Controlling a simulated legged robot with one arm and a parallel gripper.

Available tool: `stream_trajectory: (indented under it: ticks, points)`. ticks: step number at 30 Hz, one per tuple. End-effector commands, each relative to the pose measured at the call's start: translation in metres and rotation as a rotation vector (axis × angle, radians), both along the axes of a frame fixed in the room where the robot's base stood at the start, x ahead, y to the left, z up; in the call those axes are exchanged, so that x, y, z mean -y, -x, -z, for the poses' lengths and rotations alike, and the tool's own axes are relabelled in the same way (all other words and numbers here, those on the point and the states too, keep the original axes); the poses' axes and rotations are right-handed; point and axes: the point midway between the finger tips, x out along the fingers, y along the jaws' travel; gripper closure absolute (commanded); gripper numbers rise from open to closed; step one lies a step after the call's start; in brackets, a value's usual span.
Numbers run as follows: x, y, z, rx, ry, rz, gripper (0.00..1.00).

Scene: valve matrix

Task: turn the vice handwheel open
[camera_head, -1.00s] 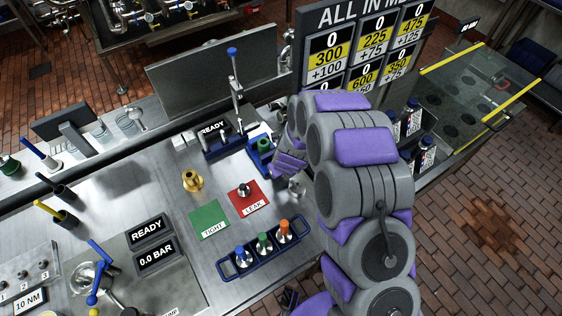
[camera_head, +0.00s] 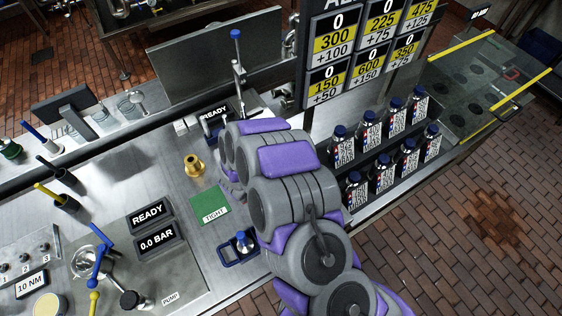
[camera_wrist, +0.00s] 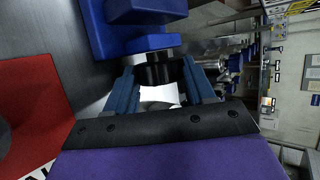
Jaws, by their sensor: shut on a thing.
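The blue vice (camera_wrist: 110,30) fills the upper left of the wrist view. A dark round part, which looks like its handwheel (camera_wrist: 158,74), sticks out from it towards my wrist. My gripper (camera_wrist: 159,68) is shut on this handwheel, with one blue finger on each side of it. In the head view my arm hides the vice, the handwheel and my gripper.
A red pad (camera_wrist: 28,110) lies beside the vice. A brass fitting (camera_head: 194,165), the green TIGHT pad (camera_head: 210,206) and a blue-handled rack (camera_head: 229,252) are left of my arm. Several bottles (camera_head: 392,140) stand at the right. A tall blue-topped post (camera_head: 238,70) rises behind.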

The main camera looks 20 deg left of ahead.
Motion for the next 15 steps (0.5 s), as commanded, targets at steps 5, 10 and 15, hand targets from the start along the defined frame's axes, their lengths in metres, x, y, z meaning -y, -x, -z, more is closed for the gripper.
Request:
stream_trajectory:
  ticks: [5, 10, 15]
  points:
    - [-0.0041, 0.0013, 0.0062, 0.082, 0.067, -0.006, 0.77]
    - [-0.0051, 0.0016, 0.0057, 0.132, 0.11, -0.008, 0.77]
    - [-0.005, 0.0014, 0.0046, 0.159, 0.132, -0.008, 0.77]
